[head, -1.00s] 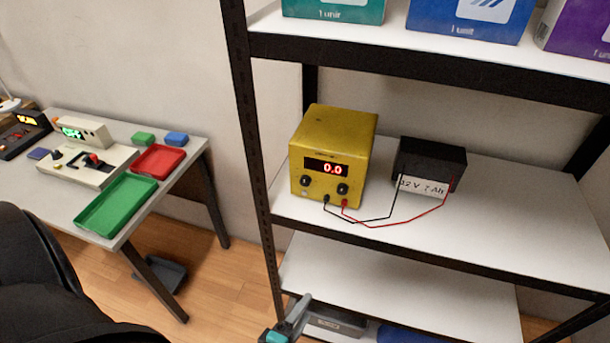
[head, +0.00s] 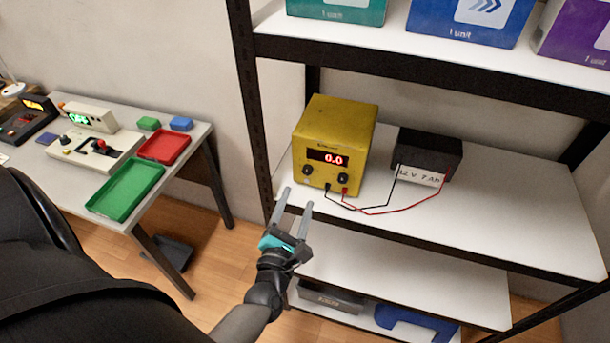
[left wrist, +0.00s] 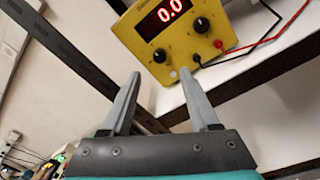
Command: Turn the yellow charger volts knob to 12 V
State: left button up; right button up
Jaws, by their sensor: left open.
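The yellow charger (head: 333,142) stands on the middle shelf, its red display reading 0.0. Two black knobs sit on its front below the display, a left knob (head: 308,170) and a right knob (head: 343,178); their labels are too small to read. The left wrist view also shows the charger (left wrist: 176,32) with both knobs. Black and red leads run from it to a black battery (head: 428,155) marked 12 V 7 Ah. My left gripper (head: 296,199) is open and empty, in front of and below the charger, apart from it. My right gripper is not in view.
The shelf's black upright (head: 249,110) stands left of the charger, and an upper shelf with boxes (head: 465,18) is above. The shelf (head: 500,215) is bare at the front right. A table with a green tray (head: 126,189) stands at left.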

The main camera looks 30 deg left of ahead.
aim_at(307, 172)
pick_arm(q)
jog(key=x, duration=0.8)
grip_shut()
dwell(0.5)
